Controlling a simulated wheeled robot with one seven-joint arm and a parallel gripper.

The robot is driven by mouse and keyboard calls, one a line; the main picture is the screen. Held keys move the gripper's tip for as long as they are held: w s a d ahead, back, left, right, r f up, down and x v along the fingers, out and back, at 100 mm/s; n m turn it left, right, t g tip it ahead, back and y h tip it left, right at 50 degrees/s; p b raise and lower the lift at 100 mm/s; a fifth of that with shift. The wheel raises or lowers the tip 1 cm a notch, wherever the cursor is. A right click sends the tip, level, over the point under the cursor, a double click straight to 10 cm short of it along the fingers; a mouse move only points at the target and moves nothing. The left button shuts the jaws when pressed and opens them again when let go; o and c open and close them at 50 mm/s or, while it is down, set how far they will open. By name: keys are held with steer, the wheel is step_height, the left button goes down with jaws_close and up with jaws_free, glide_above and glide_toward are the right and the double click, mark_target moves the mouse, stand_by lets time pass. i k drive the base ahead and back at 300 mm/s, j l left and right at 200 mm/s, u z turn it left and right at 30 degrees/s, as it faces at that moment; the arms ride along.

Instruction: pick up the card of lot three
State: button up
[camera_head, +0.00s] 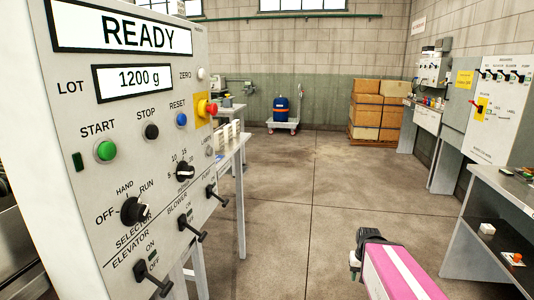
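Several small white upright pieces (229,133) stand on a narrow table behind the control panel. They may be cards, but they are too small to read, and I cannot tell which belongs to lot three. My gripper (356,262) seems to be the dark part at the bottom, right of centre, beside a pink block with a white stripe (398,272). Its fingers do not show clearly, so I cannot tell whether it is open or shut, or whether it holds the block. It is well apart from the white pieces.
A large control panel (75,120) fills the left, reading READY and LOT 1200 g. A grey bench (500,190) and wall cabinets (497,110) line the right. Stacked boxes (367,108) and a blue drum (281,108) stand at the back. The middle floor is clear.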

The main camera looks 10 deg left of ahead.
mark_target(235, 123)
steer(key=i+j+u, duration=0.1)
steer(key=i+u, duration=0.65)
steer(key=i+l+u, duration=0.25)
steer(key=i+u, duration=0.15)
steer(key=i+l+u, duration=0.35)
steer(key=i, duration=0.15)
steer(key=i+l+u, duration=0.3)
steer(key=i+u, duration=0.2)
